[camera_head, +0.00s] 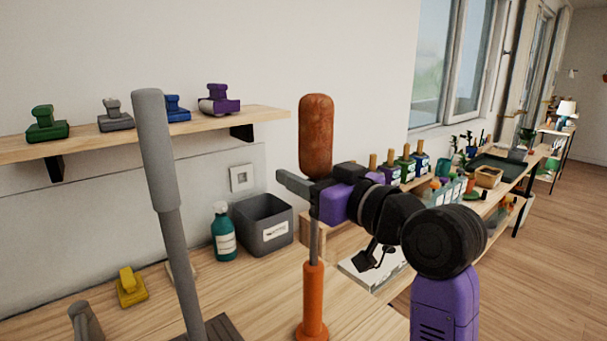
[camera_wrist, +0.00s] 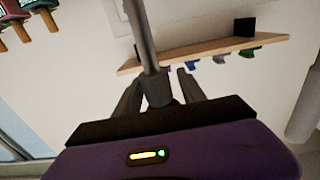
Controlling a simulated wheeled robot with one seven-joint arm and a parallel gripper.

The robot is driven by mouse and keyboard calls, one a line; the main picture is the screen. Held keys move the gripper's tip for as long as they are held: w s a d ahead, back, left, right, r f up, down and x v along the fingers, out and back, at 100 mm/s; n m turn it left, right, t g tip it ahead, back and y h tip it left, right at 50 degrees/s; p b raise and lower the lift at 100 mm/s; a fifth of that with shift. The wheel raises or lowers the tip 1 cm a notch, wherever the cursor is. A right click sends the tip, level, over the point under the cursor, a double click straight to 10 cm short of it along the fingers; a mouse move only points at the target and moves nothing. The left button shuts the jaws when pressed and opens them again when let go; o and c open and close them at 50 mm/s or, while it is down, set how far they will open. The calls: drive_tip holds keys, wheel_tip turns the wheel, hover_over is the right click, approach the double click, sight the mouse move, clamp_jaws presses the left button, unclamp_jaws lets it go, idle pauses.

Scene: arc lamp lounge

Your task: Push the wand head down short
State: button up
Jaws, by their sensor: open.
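A wand with a rust-brown rounded head (camera_head: 315,135) stands upright on a thin grey rod in an orange base (camera_head: 313,300) on the wooden bench. My gripper (camera_head: 303,186) is level with the lower end of this head, its jaws apart. In the wrist view, which is upside down, a grey rod (camera_wrist: 142,30) reaches in between the open fingers (camera_wrist: 158,92); whether they touch it I cannot tell. A second wand, all grey with a thicker upper part (camera_head: 155,150), stands tilted on the left; its foot is a dark plate.
A wall shelf (camera_head: 75,143) with several coloured stamps is behind. A green bottle (camera_head: 223,232), a dark grey bin (camera_head: 263,222) and a yellow stamp (camera_head: 131,287) stand on the bench. Bare wood (camera_head: 255,290) lies between the two wands.

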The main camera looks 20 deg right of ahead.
clamp_jaws()
